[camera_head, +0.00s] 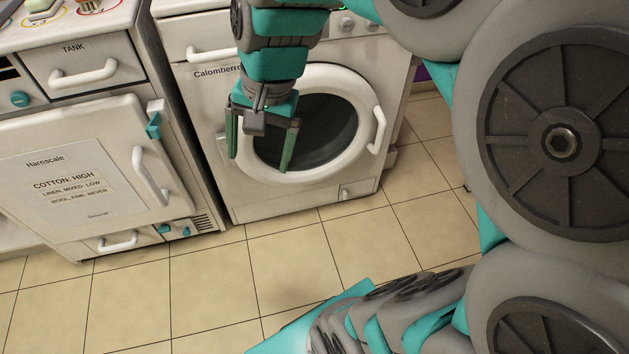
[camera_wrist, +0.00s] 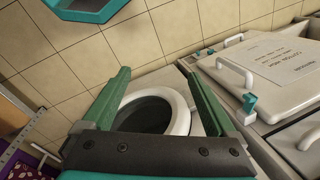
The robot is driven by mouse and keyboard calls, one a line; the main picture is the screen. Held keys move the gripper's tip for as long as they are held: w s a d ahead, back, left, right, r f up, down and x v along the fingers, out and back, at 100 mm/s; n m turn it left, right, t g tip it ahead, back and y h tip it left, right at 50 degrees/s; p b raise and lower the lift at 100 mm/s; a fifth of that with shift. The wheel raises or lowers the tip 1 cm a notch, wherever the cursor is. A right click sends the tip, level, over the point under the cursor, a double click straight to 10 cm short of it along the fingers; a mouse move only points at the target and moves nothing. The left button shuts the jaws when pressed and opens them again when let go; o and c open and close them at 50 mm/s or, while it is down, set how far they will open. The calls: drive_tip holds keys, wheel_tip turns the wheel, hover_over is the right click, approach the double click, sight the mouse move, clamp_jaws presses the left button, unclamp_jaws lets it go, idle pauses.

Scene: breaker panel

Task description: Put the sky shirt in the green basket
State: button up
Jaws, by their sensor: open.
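My gripper (camera_head: 260,155) is open and empty, its two green fingers pointing down in front of the round washing machine door (camera_head: 365,90). The fingers also show in the wrist view (camera_wrist: 165,100), spread on either side of the door (camera_wrist: 180,112). The door looks closed, with a dark window and a white handle (camera_head: 378,130) on its right side. I cannot tell what is inside. I see no sky shirt and no green basket in either view.
Left of the washing machine (camera_head: 215,125) stands a cabinet with a labelled door (camera_head: 60,190), a TANK drawer (camera_head: 85,75) and white handles. A teal latch (camera_head: 154,125) sits at that door's edge. The tiled floor (camera_head: 220,285) in front is clear.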

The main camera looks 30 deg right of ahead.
drive_tip(key=s+f+n+g+h, duration=0.1)
drive_tip(key=s+f+n, duration=0.3)
drive_tip(key=s, duration=0.3)
drive_tip(key=s+d+f+n+g+h, duration=0.1)
drive_tip(key=s+f+n+g, duration=0.1)
drive_tip(key=s+f+n, duration=0.2)
drive_tip(key=s+f, duration=0.1)
drive_tip(key=s, duration=0.2)
drive_tip(key=shift+s+d, duration=0.15)
drive_tip(key=shift+s, duration=0.2)
drive_tip(key=shift+f, duration=0.1)
